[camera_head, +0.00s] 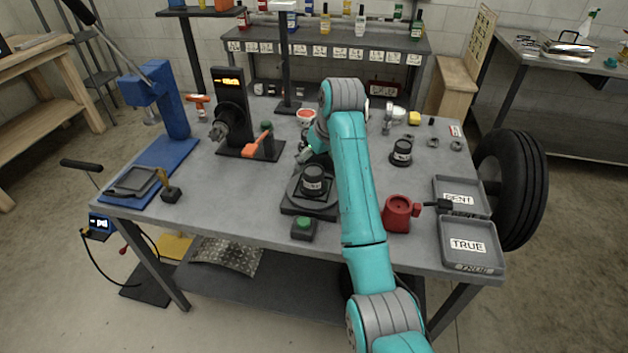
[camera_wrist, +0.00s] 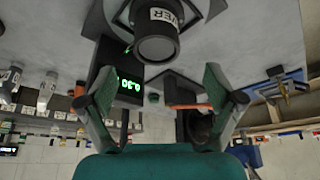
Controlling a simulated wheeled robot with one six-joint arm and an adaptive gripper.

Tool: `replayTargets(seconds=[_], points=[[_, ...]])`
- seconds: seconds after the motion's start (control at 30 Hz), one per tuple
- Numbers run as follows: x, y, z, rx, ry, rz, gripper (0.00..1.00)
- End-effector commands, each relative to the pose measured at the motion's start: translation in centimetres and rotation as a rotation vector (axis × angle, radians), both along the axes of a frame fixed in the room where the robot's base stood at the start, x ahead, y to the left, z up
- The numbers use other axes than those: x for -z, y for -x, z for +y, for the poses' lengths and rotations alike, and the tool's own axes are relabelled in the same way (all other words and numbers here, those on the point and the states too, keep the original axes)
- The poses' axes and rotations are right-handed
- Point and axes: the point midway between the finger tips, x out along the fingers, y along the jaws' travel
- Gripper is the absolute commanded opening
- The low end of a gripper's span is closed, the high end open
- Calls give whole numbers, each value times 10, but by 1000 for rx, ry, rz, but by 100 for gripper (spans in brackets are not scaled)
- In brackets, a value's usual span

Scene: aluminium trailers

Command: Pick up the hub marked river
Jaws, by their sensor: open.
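A dark hub (camera_wrist: 155,47) with a white label ending in "VER" shows at the top of the wrist view, partly cut off by the frame. It appears to be the hub (camera_head: 313,180) sitting upright on the turntable (camera_head: 309,207) in the head view, where its label is too small to read surely. My gripper (camera_head: 312,150) is behind that hub, partly hidden by my arm. In the wrist view my gripper (camera_wrist: 160,75) is open and empty, its two fingers apart and the hub beyond them. A second dark hub (camera_head: 401,152) stands to the right of my arm.
A red vise-like fixture (camera_head: 398,214) and grey trays, one marked TRUE (camera_head: 470,262), are at the right. A green-button box (camera_head: 304,228) is in front of the turntable.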

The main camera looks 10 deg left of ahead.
Motion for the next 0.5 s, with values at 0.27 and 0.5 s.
replayTargets(seconds=[0.27, 0.5], points=[[19, -6, 4, 0, 1, 1, 91], [49, -17, 9, 0, 0, 1, 91]])
